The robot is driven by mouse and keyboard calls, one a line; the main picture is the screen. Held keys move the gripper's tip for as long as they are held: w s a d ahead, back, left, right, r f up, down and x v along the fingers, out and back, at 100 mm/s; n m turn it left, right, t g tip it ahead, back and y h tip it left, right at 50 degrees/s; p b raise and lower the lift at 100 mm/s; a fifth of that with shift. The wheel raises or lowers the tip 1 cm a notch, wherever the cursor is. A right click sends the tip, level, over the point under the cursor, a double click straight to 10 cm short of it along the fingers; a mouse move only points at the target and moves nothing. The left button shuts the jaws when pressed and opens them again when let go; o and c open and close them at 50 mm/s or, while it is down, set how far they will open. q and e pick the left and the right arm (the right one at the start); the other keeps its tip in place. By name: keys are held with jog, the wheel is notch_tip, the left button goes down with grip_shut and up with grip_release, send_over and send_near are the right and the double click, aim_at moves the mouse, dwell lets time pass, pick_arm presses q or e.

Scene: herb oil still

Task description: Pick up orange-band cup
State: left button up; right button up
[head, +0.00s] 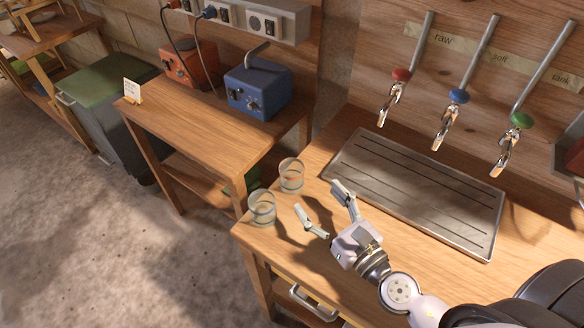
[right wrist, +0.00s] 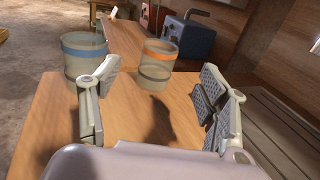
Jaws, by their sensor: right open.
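The orange-band cup (right wrist: 158,68) is clear glass with an orange band near its rim and stands upright on the wooden counter, ahead of my right gripper and between its fingers in the right wrist view. In the head view it is the farther cup (head: 291,176), its band hard to make out. A blue-band cup (right wrist: 84,58) stands to its left, the nearer cup (head: 262,208) in the head view. My right gripper (head: 320,198) is open and empty above the counter, short of both cups. My left gripper is not in view.
A metal drip tray (head: 420,190) lies right of the cups, under taps with red, blue (head: 458,96) and green knobs. A side table (head: 190,118) beyond holds a blue box (head: 258,90) and a red box (head: 190,62). The cups stand near the counter's left end.

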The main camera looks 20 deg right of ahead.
aim_at(298, 175)
jog(key=p+x, duration=0.2)
jog(key=x, duration=0.3)
jog(key=shift+w+d+r, duration=0.1)
jog(key=shift+w+r, duration=0.05)
jog(key=shift+w+a, duration=0.2)
jog(key=shift+w, duration=0.35)
jog(key=x, duration=0.1)
jog(key=p+x, duration=0.1)
jog(key=x, duration=0.2)
jog(key=shift+w+f, duration=0.15)
jog(key=shift+f, duration=0.15)
jog(key=shift+w+a+f+p, duration=0.15)
jog(key=shift+w+p, duration=0.2)
jog(key=shift+w, duration=0.2)
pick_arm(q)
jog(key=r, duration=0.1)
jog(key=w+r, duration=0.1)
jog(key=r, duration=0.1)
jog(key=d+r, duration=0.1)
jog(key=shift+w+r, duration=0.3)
pick_arm(e)
jog(key=shift+s, duration=0.1)
jog(key=shift+c, duration=0.5)
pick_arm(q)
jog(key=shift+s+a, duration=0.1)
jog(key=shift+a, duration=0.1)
pick_arm(e)
jog(key=c, duration=1.1)
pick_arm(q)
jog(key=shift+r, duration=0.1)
